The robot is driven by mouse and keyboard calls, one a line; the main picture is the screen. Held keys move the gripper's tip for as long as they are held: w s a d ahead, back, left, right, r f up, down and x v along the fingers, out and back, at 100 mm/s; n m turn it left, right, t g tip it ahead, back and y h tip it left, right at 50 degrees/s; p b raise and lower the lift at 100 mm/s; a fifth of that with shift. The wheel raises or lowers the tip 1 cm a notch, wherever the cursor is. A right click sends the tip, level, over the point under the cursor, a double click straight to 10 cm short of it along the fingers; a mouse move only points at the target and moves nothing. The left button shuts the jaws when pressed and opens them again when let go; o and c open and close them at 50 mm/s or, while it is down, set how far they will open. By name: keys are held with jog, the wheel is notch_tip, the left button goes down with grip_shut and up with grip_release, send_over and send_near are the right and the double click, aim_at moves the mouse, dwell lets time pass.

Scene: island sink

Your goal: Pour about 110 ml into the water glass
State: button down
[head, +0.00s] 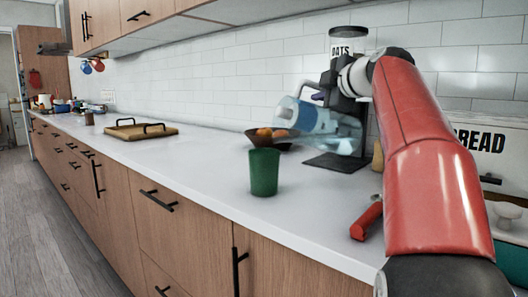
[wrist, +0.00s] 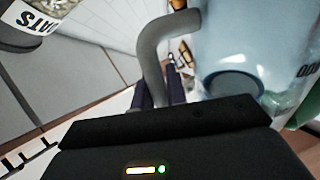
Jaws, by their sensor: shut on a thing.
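My gripper (head: 338,84) is shut on the grey handle of a translucent blue pitcher (head: 325,124). The pitcher is tilted far over toward the left, above the counter. Its body and handle (wrist: 150,55) also show in the wrist view (wrist: 250,35). A green tumbler (head: 264,173), which seems to be the water glass, stands upright on the counter, below and left of the pitcher and apart from it. Its inside and any water level are hidden in the head view. I see no clear stream of water. Part of something green shows at the wrist view's right edge.
A dark bowl of orange fruit (head: 255,141) stands behind the tumbler. An oats jar (head: 347,43), a bread box (head: 482,142) and a red-handled item (head: 366,221) are near my arm. A wooden tray (head: 140,132) lies farther left. The counter left of the tumbler is clear.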

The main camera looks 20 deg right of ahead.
aim_at(309, 81)
jog(key=shift+a+r+n, duration=0.5)
jog(key=shift+a+r, duration=0.15)
jog(key=shift+a, duration=0.3)
jog(key=shift+s+a+r+n+h, duration=0.15)
jog(key=shift+a+r+n+h, duration=0.25)
jog(key=shift+a, duration=0.3)
dwell(1.6)
jog(key=d+f+m, duration=0.1)
jog(key=d+f, duration=0.1)
jog(key=d, duration=0.1)
jog(key=d+f+m+b, duration=0.1)
jog(key=d, duration=0.1)
jog(key=shift+w+f+m+y, duration=0.2)
jog(key=shift+f+m+y, duration=0.1)
jog(key=shift+f+y, duration=0.1)
jog(key=shift+r, duration=0.15)
jog(key=shift+a, duration=0.15)
jog(key=shift+d+f+m+y+b, duration=0.3)
jog(key=shift+d+f+m+b, duration=0.35)
jog(key=shift+f+b, duration=0.2)
jog(key=shift+f, duration=0.15)
dwell(0.4)
